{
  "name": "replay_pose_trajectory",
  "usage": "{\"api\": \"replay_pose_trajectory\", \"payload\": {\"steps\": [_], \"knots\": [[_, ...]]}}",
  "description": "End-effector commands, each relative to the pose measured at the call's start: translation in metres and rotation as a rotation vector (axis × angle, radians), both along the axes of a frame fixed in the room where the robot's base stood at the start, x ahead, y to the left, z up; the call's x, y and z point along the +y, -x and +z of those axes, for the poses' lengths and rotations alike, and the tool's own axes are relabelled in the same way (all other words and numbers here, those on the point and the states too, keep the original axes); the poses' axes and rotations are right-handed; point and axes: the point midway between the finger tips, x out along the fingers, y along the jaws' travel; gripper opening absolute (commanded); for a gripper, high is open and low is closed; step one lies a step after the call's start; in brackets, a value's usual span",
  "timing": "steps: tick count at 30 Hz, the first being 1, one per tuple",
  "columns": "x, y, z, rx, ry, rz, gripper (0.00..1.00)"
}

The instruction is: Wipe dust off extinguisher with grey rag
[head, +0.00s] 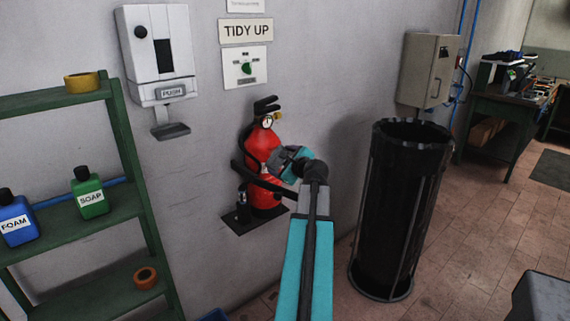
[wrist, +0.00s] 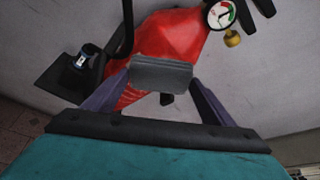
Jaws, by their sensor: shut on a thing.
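The red fire extinguisher (head: 263,141) stands upright on a small dark wall shelf, with a strap across it, a gauge and a black handle on top. My gripper (wrist: 161,83) is shut on the grey rag (wrist: 161,73), a folded piece between its fingers. The rag is in front of the extinguisher (wrist: 170,38) and overlaps its red body in the wrist view; I cannot tell if they touch. Pale hatch-like marks show on the red surface just below the rag, perhaps dust. In the head view my arm hides part of the extinguisher's right side.
A small dark object (head: 243,208) stands on the wall shelf (head: 236,224) at the extinguisher's left. A tall black bin (head: 398,210) is on the floor to the right. A white dispenser (head: 158,52) hangs at upper left. Green shelving (head: 62,99) with bottles stands at far left.

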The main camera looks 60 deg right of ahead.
Motion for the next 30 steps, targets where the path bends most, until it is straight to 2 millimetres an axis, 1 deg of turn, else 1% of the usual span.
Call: {"api": "replay_pose_trajectory", "payload": {"steps": [6,30], "knots": [[-0.0019,-0.0076,0.0002,-0.001,0.000,0.001,0.59],[-0.0019,-0.0103,0.0004,-0.001,0.000,0.002,0.59]]}}
